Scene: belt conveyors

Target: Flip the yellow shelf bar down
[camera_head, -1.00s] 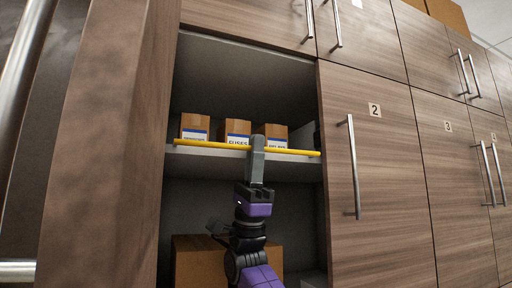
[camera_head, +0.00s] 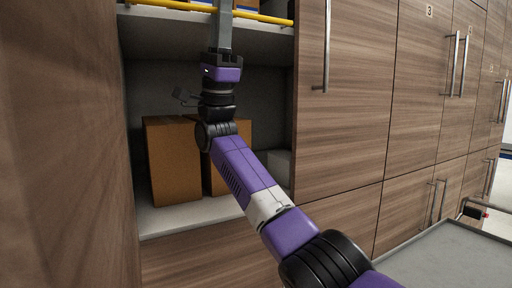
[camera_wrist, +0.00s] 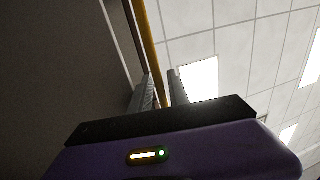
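The yellow shelf bar (camera_head: 268,17) runs along the front edge of an open cabinet's upper shelf, at the top of the head view. My gripper (camera_head: 223,12) reaches up to it from below, and its fingertips are cut off by the top edge. In the wrist view the yellow bar (camera_wrist: 150,50) runs down into the gap between the two fingers of my gripper (camera_wrist: 162,92). The fingers look apart, with the bar showing between them. Whether either finger touches the bar is unclear.
Brown cardboard boxes (camera_head: 172,160) stand on the lower shelf (camera_head: 190,215) behind my arm. The upper shelf board (camera_head: 175,32) is above them. Closed wooden doors with metal handles (camera_head: 327,45) flank the opening on the right. A grey surface (camera_head: 450,262) lies at the lower right.

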